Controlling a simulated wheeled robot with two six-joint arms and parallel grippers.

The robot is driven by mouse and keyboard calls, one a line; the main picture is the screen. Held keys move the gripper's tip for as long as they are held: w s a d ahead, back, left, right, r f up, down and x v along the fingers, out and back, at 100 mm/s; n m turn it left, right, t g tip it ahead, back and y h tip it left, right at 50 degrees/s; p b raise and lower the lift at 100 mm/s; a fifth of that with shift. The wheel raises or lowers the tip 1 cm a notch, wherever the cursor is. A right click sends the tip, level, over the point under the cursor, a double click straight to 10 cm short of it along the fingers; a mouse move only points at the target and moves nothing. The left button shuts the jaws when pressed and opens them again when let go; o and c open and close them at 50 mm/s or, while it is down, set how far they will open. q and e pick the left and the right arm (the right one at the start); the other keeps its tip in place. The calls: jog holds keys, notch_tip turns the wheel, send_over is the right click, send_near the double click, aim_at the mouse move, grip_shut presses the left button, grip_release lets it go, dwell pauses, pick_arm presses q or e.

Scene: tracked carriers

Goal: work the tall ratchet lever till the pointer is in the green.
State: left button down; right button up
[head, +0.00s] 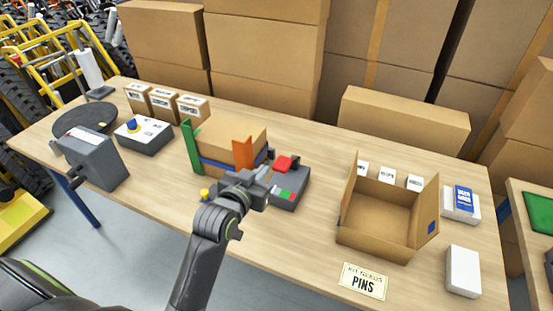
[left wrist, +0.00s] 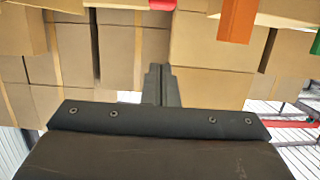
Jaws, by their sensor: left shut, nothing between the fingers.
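A dark grey ratchet unit (head: 289,200) stands mid-table with a red-topped lever (head: 286,162) and a small red-and-green scale (head: 286,194). Its pointer is too small to make out. Beside it a cardboard box (head: 238,138) with a blue strap sits between a green post (head: 190,146) and an orange post (head: 242,155). My left gripper (head: 264,173) is shut and empty, just left of the red lever top; I cannot tell if they touch. Its closed fingers show in the left wrist view (left wrist: 161,85), with a red piece at the top edge. My right gripper is out of view.
An open cardboard box (head: 380,215) stands to the right, with a pins card (head: 363,281) in front. A grey crank box (head: 96,158), a white-topped box with a blue knob (head: 143,133) and small cartons (head: 163,103) are at left. Large cartons stand behind the table.

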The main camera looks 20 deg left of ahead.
pick_arm(q)
jog(key=shift+w, duration=0.1)
dwell(0.3)
jog(key=p, duration=0.2)
send_over(288, 163)
jog(key=s+a, duration=0.2)
jog(key=s, duration=0.2)
notch_tip(288, 163, down, 2)
jog(key=shift+s+f+p, duration=0.15)
jog(key=shift+f+p, duration=0.15)
jog(key=shift+f, duration=0.85)
jog(key=shift+s+f+p, duration=0.1)
jog(key=shift+f+p, duration=0.2)
jog(key=shift+f, duration=0.8)
